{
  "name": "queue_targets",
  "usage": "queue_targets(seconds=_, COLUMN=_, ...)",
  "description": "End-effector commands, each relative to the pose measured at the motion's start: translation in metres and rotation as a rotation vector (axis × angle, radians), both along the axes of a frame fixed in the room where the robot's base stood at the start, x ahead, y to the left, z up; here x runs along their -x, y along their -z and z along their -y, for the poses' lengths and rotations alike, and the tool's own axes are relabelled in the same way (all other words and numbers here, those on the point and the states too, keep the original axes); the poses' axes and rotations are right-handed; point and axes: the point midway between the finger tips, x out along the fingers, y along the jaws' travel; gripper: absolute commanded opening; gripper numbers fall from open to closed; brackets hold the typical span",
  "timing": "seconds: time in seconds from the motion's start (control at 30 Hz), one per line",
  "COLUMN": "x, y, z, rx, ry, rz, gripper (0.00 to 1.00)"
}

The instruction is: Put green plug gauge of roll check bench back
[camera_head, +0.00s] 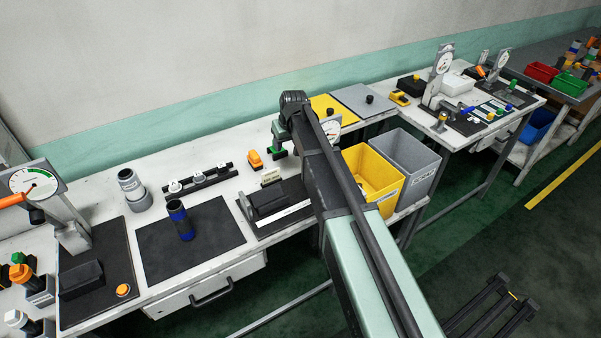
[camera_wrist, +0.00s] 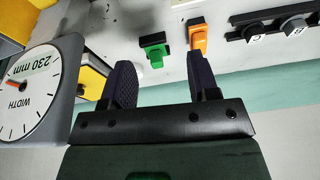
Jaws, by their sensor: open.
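A green piece with a black block (camera_wrist: 154,51) shows in the wrist view, beside an orange piece with a black block (camera_wrist: 197,38). In the head view the green piece (camera_head: 277,153) is on the white bench, partly hidden by my arm, right of the orange piece (camera_head: 254,159). Whether the green piece is the plug gauge is unclear. My gripper (camera_wrist: 161,68) is open, with nothing seen between its fingers. The green piece appears beyond the fingertips, between them. My arm hides the gripper in the head view. Another green-topped piece (camera_head: 20,258) stands at the far left.
A dial marked WIDTH (camera_wrist: 32,88) is close at the left of the wrist view. A black rail with white-topped pieces (camera_head: 199,179), a dark mat (camera_head: 220,222), a yellow bin (camera_head: 372,180) and a grey bin (camera_head: 408,160) are around the bench.

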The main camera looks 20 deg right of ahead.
Motion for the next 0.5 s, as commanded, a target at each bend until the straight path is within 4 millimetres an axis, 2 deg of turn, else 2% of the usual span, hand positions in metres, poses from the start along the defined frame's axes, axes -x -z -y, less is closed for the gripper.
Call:
queue_targets(seconds=0.03, x=0.074, y=0.002, z=-0.004, rx=0.004, ry=0.026, rz=-0.046, gripper=0.55)
queue_targets(seconds=0.07, x=0.11, y=0.003, z=-0.005, rx=0.008, ry=0.047, rz=-0.077, gripper=0.55)
queue_targets(seconds=0.1, x=0.154, y=0.004, z=-0.006, rx=0.014, ry=0.076, rz=-0.119, gripper=0.55)
queue_targets(seconds=0.2, x=0.248, y=0.006, z=-0.006, rx=0.034, ry=0.141, rz=-0.208, gripper=0.55)
queue_targets(seconds=0.3, x=0.3, y=0.006, z=-0.005, rx=0.049, ry=0.185, rz=-0.262, gripper=0.55)
queue_targets(seconds=0.33, x=0.308, y=0.006, z=-0.005, rx=0.053, ry=0.193, rz=-0.271, gripper=0.55)
queue_targets(seconds=0.4, x=0.314, y=0.006, z=-0.005, rx=0.055, ry=0.202, rz=-0.282, gripper=0.55)
queue_targets(seconds=0.5, x=0.311, y=0.006, z=-0.005, rx=0.056, ry=0.203, rz=-0.283, gripper=0.55)
